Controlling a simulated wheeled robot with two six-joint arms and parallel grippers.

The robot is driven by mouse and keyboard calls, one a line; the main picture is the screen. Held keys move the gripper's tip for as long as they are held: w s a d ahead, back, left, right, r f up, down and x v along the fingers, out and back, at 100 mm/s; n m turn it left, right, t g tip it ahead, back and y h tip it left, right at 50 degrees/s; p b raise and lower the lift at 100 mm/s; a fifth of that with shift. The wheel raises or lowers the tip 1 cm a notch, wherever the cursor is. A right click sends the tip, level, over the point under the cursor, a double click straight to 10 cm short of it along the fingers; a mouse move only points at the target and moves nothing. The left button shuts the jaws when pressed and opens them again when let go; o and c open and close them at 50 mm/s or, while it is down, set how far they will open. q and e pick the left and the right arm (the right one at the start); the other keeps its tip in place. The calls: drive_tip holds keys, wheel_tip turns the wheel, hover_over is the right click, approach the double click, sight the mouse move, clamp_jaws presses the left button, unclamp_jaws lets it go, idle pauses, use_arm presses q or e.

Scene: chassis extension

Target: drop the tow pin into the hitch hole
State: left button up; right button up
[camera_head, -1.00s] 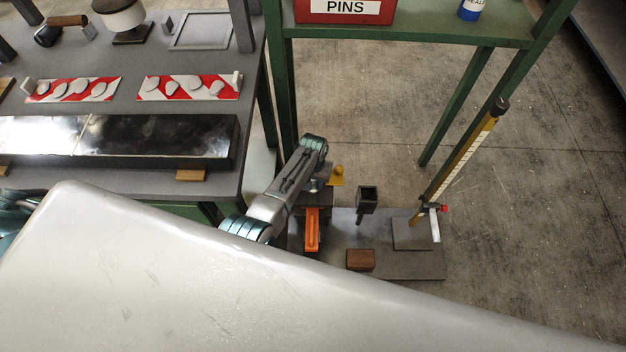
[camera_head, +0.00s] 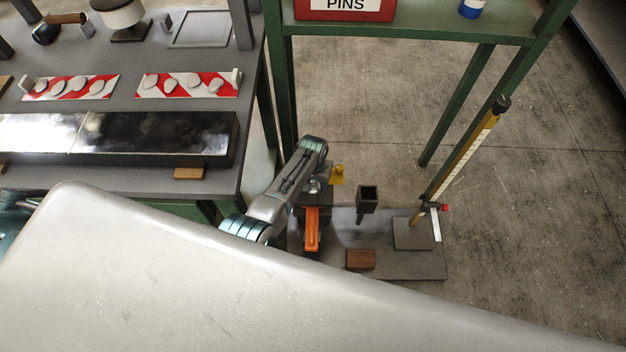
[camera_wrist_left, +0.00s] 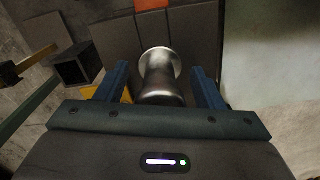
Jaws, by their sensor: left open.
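A silver, spool-shaped metal piece, which looks like the tow pin (camera_wrist_left: 160,82), stands between the blue fingers of my left gripper (camera_wrist_left: 157,75) in the left wrist view. The fingers are open, with a gap visible on each side of the metal. In the head view a bit of silver metal shows under my left wrist, above a dark block (camera_head: 318,200). My left fingers are mostly hidden there by the wrist. I cannot make out the hitch hole or how deep the pin sits. My right gripper is not in view.
An orange bar (camera_head: 312,232) lies beside the dark block. A yellow tab (camera_head: 337,175), a dark square tube (camera_head: 367,198), a brown block (camera_head: 361,259) and a leaning yellow pole (camera_head: 461,160) are nearby. A green rack (camera_head: 412,40) stands behind. The floor to the right is clear.

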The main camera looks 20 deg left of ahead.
use_arm(q)
wheel_tip(320, 180, up, 10)
drive_tip(key=shift+f+p, duration=0.1)
drive_tip(key=shift+p, duration=0.6)
drive_tip(key=shift+r, duration=0.6)
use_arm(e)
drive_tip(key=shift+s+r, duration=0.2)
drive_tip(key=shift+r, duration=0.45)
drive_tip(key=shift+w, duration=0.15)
